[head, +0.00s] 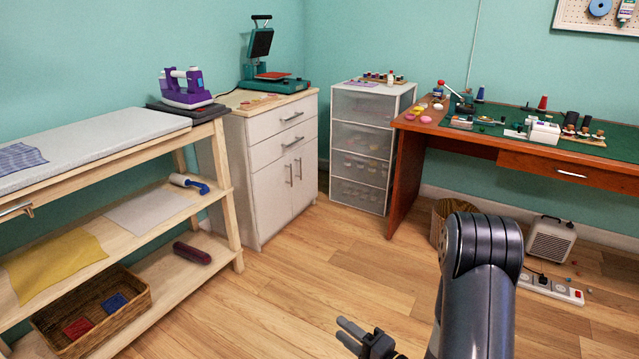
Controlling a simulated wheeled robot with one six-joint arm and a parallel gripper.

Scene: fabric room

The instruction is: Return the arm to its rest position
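My gripper (345,337) shows at the bottom centre of the head view, low over the wooden floor. Its fingers point to the left and a gap seems to show between them. I see nothing held in it. My dark grey arm rises at the lower right, bent at a rounded joint, and partly covers the floor. The gripper is apart from all the furniture.
A wooden shelf bench (225,180) with an iron (186,90) stands at the left. A white cabinet (262,185), a drawer tower (362,150) and a wooden desk (400,165) line the back. A power strip (550,288) lies at right. The middle floor is clear.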

